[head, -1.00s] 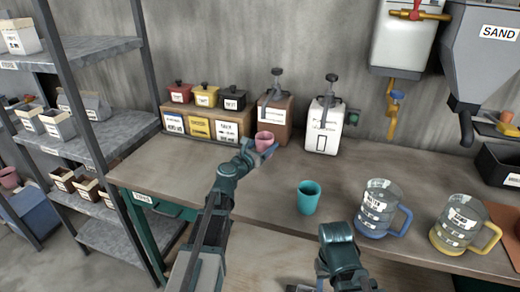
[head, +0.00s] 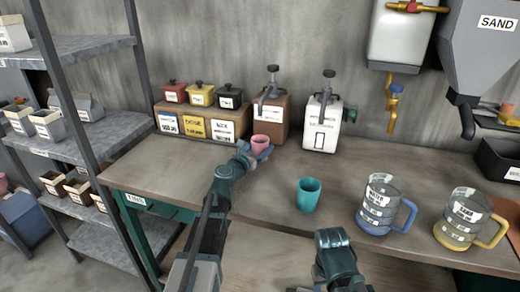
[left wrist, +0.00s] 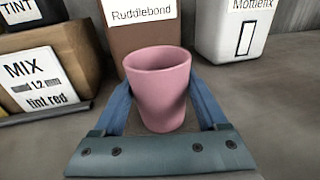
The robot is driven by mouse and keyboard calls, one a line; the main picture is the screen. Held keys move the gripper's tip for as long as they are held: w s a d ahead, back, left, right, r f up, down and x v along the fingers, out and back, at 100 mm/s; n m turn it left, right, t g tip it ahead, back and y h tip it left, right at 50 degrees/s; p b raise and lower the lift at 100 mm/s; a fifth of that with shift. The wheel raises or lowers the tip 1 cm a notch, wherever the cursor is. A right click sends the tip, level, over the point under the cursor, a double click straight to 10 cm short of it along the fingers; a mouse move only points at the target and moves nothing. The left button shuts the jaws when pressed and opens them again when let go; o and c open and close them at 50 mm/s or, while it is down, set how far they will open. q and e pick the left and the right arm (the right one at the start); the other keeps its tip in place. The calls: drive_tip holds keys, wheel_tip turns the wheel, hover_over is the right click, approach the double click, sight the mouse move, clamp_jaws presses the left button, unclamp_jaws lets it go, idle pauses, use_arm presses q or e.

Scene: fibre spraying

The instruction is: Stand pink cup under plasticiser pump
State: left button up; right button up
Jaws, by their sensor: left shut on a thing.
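The pink cup (head: 260,143) is upright in my left gripper (head: 258,152), at the back of the bench. In the left wrist view the pink cup (left wrist: 158,90) stands between the two blue fingers, its open mouth up. Right behind it is the brown pump box (head: 270,118), labelled Ruddlebond (left wrist: 140,20), with a grey pump head on top. The cup is in front of this box, and I cannot tell whether its base touches the bench. A white pump box (head: 321,125), labelled Mottlefix, stands to the right. My right arm shows at the bottom, but its fingers do not.
A teal cup (head: 308,195) stands mid-bench. Two clear jugs, one with a blue handle (head: 380,205) and one with a yellow handle (head: 466,218), stand to the right. Small lidded pots on labelled boxes (head: 203,121) are left of the pumps. A shelf rack (head: 75,135) stands at left.

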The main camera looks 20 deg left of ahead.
use_arm(q)
drive_tip(key=o, duration=0.9)
drive_tip(key=shift+f, duration=0.2)
drive_tip(key=o, duration=0.3)
drive_tip(key=shift+r, duration=0.1)
drive_tip(key=shift+o, duration=0.2)
drive_tip(key=shift+r, duration=0.1)
drive_tip(key=p+v, duration=0.1)
drive_tip(key=v, duration=1.1)
drive_tip(key=shift+r, duration=0.1)
